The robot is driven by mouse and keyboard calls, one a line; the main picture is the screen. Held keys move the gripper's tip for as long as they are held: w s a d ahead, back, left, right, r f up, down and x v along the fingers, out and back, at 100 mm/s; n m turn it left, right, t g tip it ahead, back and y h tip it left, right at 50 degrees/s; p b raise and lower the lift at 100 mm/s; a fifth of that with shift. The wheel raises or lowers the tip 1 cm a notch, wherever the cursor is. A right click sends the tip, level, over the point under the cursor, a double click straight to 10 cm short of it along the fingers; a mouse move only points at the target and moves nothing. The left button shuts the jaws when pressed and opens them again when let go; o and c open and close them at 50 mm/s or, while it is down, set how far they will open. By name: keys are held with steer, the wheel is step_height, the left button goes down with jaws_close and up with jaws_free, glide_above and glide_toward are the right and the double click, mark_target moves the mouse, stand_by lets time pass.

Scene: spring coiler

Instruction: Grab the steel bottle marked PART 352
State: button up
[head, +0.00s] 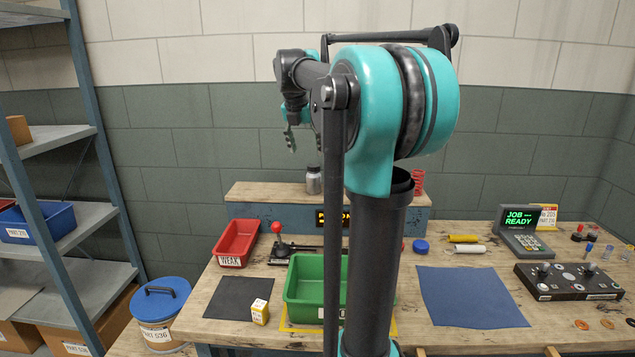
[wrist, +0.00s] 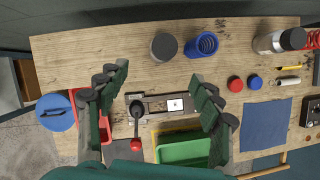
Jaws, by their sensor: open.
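A steel container with a dark lid (head: 314,181) stands upright on the raised back ledge in the head view. By its place, it seems to be the dark round top (wrist: 164,46) in the wrist view. A second steel bottle with a black cap (wrist: 266,43) stands farther right in the wrist view; my arm seems to hide it in the head view. I can read no PART 352 marking on either. My gripper (head: 290,138) is open and empty, high above the bench. In the wrist view its fingers (wrist: 162,88) are wide apart over the lever fixture.
A blue coil (wrist: 202,44) stands between the two steel items, and a red spring (head: 418,181) at the ledge's right. Below are a red WEAK bin (head: 235,243), a red-knobbed lever (head: 278,240) and a green bin (head: 305,285). A blue mat (head: 470,297) lies right.

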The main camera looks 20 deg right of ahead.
mark_target(310, 167)
steer(key=x, duration=0.8)
steer(key=shift+f, duration=0.2)
steer(key=shift+s+x, duration=0.2)
steer(key=shift+x, duration=2.5)
steer(key=shift+d, duration=0.15)
jaws_close()
